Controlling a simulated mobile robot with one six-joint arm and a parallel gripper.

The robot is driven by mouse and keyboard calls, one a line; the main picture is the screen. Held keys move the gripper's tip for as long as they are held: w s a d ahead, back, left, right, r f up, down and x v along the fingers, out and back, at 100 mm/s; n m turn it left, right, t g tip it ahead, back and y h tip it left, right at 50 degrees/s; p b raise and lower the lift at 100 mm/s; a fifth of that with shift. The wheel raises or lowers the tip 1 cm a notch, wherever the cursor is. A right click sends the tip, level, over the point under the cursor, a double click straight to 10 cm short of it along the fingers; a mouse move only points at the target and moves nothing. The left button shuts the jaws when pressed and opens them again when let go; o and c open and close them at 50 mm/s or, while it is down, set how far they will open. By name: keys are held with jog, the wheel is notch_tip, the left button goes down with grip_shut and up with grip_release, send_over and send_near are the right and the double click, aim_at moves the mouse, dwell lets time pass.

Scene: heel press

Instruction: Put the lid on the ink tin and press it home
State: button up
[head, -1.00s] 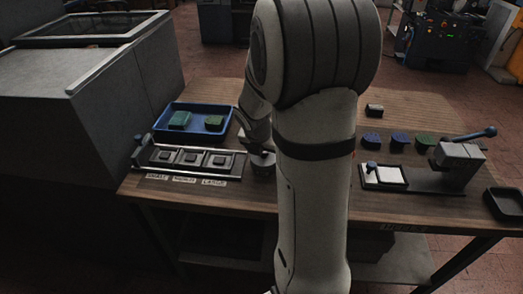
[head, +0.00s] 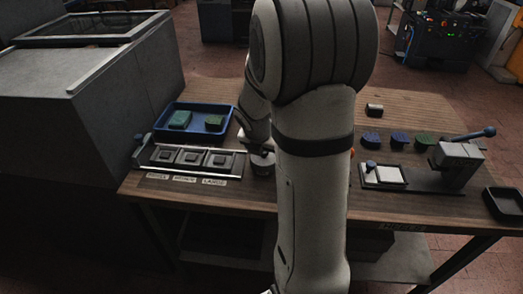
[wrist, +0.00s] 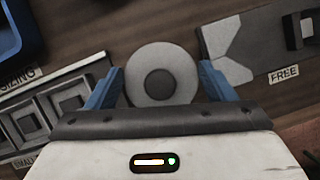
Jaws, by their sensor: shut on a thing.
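A round pale-grey lid (wrist: 162,62) with a dark round centre shows in the wrist view. It lies between the two blue fingers of my gripper (wrist: 160,84), which is shut on it. In the head view a small round grey tin (head: 262,163) stands on the bench just right of the framed fixture, partly behind my arm. My gripper's fingers are hidden behind my arm there. I cannot tell how the lid sits on the tin, because the tin's body is hidden under the lid in the wrist view.
The fixture (head: 150,164) with three square recesses is left of the tin. Behind it is a blue tray (head: 160,136) with two green blocks. A lever press (head: 457,162) and black tray (head: 506,203) stand right, with several small coloured blocks behind. Some bare bench lies at front.

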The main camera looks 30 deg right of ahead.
jog(key=shift+f, duration=0.1)
jog(key=o, duration=0.8)
notch_tip(320, 180, up, 7)
jog(key=p, duration=0.8)
jog(key=shift+s, duration=0.1)
dwell(0.4)
